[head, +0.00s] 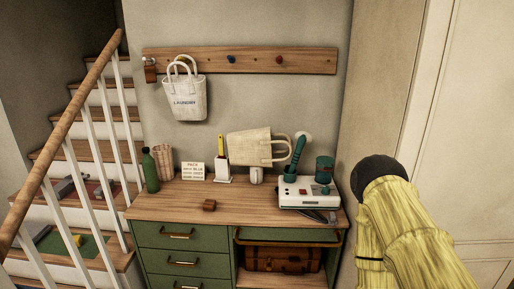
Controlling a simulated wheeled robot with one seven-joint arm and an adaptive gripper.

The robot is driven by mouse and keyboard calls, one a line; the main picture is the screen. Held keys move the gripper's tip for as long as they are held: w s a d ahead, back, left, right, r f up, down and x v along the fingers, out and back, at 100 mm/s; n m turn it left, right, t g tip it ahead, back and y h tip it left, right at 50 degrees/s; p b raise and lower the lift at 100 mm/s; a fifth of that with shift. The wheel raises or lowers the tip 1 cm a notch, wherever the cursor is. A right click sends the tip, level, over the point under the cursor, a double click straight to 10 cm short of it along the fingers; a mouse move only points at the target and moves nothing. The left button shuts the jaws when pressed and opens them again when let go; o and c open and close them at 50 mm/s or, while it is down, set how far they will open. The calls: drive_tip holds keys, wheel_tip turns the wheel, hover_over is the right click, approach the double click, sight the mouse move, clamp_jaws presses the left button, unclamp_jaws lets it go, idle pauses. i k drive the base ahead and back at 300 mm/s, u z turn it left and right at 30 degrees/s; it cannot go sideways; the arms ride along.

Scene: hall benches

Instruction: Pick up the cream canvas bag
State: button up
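A cream canvas bag (249,148) with no visible print is on its side above the back of the wooden desk top (235,202). Its handles point right, and a white mug (257,175) shows just below it. I cannot tell what bears the bag. A second off-white bag (185,101), printed "LAUNDRY", hangs upright by its handles from the wall rail (240,61). My yellow-sleeved arm with a dark rounded part is at the right, apart from both bags. My gripper's fingers do not show.
A white device (309,193) with a teal tool and teal can stands right of the bag. A green bottle (150,171), striped cup (163,161), sign (193,171) and white brush holder (222,168) stand left. A small brown block (209,205) lies in front. Stairs with a railing are left.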

sight(252, 148)
drive_tip(key=z, duration=0.05)
drive_tip(key=i, duration=1.4)
